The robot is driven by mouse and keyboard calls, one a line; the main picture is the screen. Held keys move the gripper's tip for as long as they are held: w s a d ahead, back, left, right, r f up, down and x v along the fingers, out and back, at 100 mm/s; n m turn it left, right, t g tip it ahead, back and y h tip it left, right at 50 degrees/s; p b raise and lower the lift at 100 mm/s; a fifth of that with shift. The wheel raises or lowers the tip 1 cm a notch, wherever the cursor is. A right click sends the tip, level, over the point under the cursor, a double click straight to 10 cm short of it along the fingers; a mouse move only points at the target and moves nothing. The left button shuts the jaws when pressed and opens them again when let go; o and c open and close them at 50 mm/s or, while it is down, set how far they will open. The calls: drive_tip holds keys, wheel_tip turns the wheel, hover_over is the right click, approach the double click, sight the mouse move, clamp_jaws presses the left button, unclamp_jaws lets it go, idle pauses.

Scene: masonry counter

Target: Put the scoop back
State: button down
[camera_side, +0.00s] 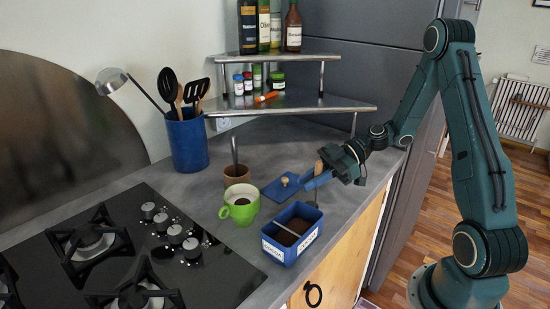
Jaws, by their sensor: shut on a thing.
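My gripper (318,179) is shut on the scoop, above and just right of the blue box. The scoop's wooden handle (319,167) sticks up between the fingers, and a thin shaft shows below them. The scoop's lower end is hard to make out. The open blue box (270,250) has a white label, dark brown contents and a thin bar across its opening. Its blue lid (272,192) with a wooden knob lies flat behind it.
A green mug (240,211) with dark liquid stands left of the blue box. A gas hob (95,255) fills the left front. A blue utensil pot (187,145) and a steel shelf (290,103) with bottles and jars stand behind. The counter's front edge runs close by the box.

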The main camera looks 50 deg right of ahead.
drive_tip(key=shift+f, duration=0.2)
drive_tip(key=c, duration=1.4)
unclamp_jaws()
drive_tip(key=shift+o, duration=0.2)
drive_tip(key=shift+r, duration=0.15)
drive_tip(key=v, duration=1.2)
drive_tip(key=shift+r, duration=0.1)
